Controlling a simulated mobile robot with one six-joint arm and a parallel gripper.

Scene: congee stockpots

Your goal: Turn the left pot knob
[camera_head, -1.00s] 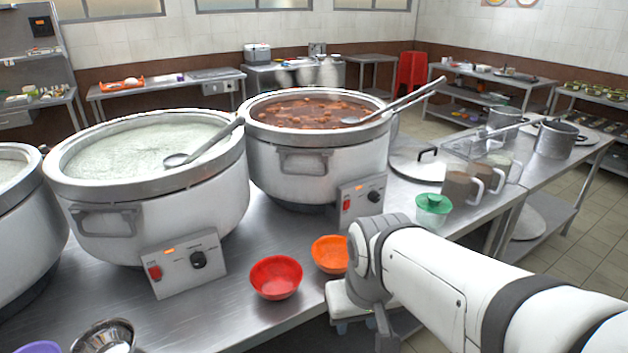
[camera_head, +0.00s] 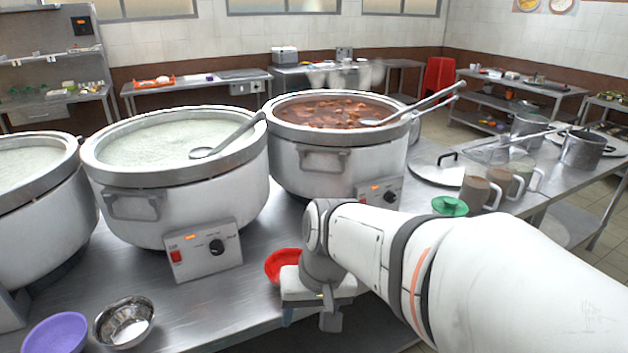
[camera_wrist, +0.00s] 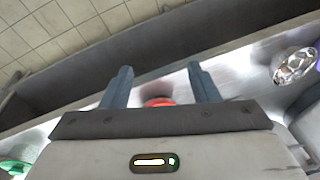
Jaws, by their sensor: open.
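A large steel pot of white congee (camera_head: 185,211) stands on the steel counter. Its front control box (camera_head: 200,262) has a red switch and a black knob (camera_head: 216,246). To its right is a pot of brown stew (camera_head: 325,172) with its own black knob (camera_head: 390,196). Another white-congee pot (camera_head: 40,225) is cut off at the left edge. My gripper (camera_head: 308,318) is at the counter's front edge, right of the congee pot's knob and apart from it. In the wrist view my gripper (camera_wrist: 161,84) is open and empty; no knob shows there.
A red bowl (camera_head: 279,264) sits just behind my gripper and shows between the fingers in the wrist view (camera_wrist: 158,102). A purple bowl (camera_head: 55,335) and a steel bowl (camera_head: 124,321) are front left. A ladle (camera_head: 232,136) rests across the congee pot. Bare counter lies before the control box.

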